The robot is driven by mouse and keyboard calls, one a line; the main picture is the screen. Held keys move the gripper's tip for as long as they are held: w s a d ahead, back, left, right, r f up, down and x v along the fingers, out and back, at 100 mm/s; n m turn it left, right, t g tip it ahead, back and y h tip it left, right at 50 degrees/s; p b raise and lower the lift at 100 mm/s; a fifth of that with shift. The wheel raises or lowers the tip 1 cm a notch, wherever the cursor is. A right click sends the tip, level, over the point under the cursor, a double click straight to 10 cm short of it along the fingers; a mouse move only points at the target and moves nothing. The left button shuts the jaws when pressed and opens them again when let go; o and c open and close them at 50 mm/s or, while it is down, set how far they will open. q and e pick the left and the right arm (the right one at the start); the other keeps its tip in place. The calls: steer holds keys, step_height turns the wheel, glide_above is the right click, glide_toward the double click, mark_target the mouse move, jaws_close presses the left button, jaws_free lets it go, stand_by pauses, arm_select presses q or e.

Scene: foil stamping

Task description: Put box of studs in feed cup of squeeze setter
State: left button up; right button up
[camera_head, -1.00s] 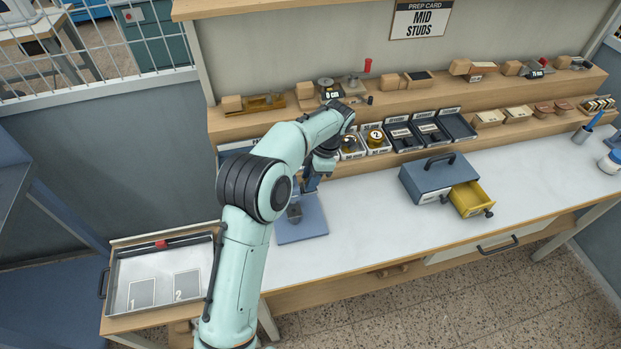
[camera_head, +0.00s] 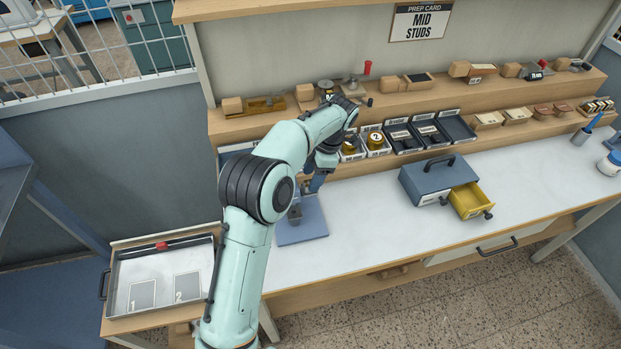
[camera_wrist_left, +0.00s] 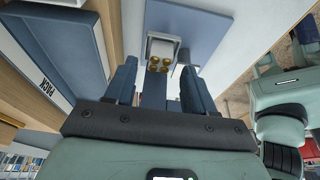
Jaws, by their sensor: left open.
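The squeeze setter has a flat blue base (camera_head: 303,222) on the left part of the bench; my arm hides much of its upper part. In the left wrist view its blue plate (camera_wrist_left: 205,18) shows beyond my fingers. A small pale square holder with several gold studs (camera_wrist_left: 159,65) shows between and just beyond the fingertips. I cannot tell whether this is the box of studs or the feed cup holding it. My left gripper (camera_wrist_left: 160,82) is open, one finger on each side of the studs, with gaps beside them. In the head view the left gripper (camera_head: 316,184) is above the setter, partly hidden.
Several small trays (camera_head: 403,138) stand along the bench's back, two holding gold tins. A blue box (camera_head: 428,178) with an open yellow drawer (camera_head: 470,200) stands to the right. A metal tray (camera_head: 160,275) marked 1 and 2 lies at left. A card (camera_head: 421,20) reads MID STUDS.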

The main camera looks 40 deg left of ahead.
arm_select(q)
steer(key=p+v, duration=0.2)
steer(key=v, duration=0.8)
arm_select(e)
steer(key=w+r, duration=0.3)
steer(key=shift+w+r, duration=0.1)
steer(key=shift+w, duration=0.05)
arm_select(q)
steer(key=shift+f, duration=0.1)
